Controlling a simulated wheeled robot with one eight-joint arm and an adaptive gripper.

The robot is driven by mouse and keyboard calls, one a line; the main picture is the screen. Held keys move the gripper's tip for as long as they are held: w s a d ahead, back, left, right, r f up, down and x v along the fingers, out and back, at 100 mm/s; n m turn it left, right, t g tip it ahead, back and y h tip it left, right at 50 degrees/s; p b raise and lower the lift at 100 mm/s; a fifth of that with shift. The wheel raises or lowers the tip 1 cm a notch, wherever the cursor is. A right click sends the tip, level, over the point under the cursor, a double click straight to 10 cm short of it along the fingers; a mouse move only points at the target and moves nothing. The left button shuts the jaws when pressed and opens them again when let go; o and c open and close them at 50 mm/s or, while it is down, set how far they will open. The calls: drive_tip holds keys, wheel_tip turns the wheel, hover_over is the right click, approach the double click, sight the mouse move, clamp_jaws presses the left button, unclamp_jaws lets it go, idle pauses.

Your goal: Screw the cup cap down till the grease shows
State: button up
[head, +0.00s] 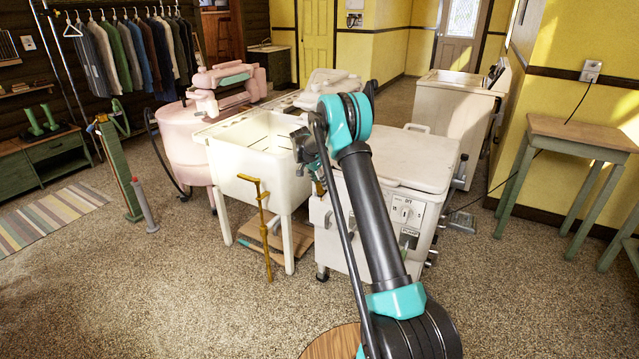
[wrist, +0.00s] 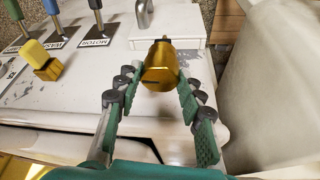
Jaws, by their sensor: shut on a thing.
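The brass cup cap (wrist: 160,62) is in the wrist view, beside the white machine's panel. A dark slot-like mark shows near its lower edge. My gripper (wrist: 158,83) has its green-padded fingers on either side of the cap and is shut on it. The cap's far end and seat are mostly hidden, and I cannot make out any grease. In the head view my arm reaches to the left side of the white washer (head: 410,160). The cap is not discernible there.
A white tub (head: 225,165) stands close left of the washer. A pink washer (head: 180,130) is beyond it. Open floor lies in front.

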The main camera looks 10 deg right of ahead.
drive_tip(key=shift+m, duration=0.3)
idle(0.4)
drive_tip(key=o, duration=0.9)
drive_tip(key=shift+r, duration=0.1)
drive_tip(key=v, duration=1.1)
drive_tip(key=shift+a+r, duration=0.2)
drive_tip(key=shift+r, duration=0.2)
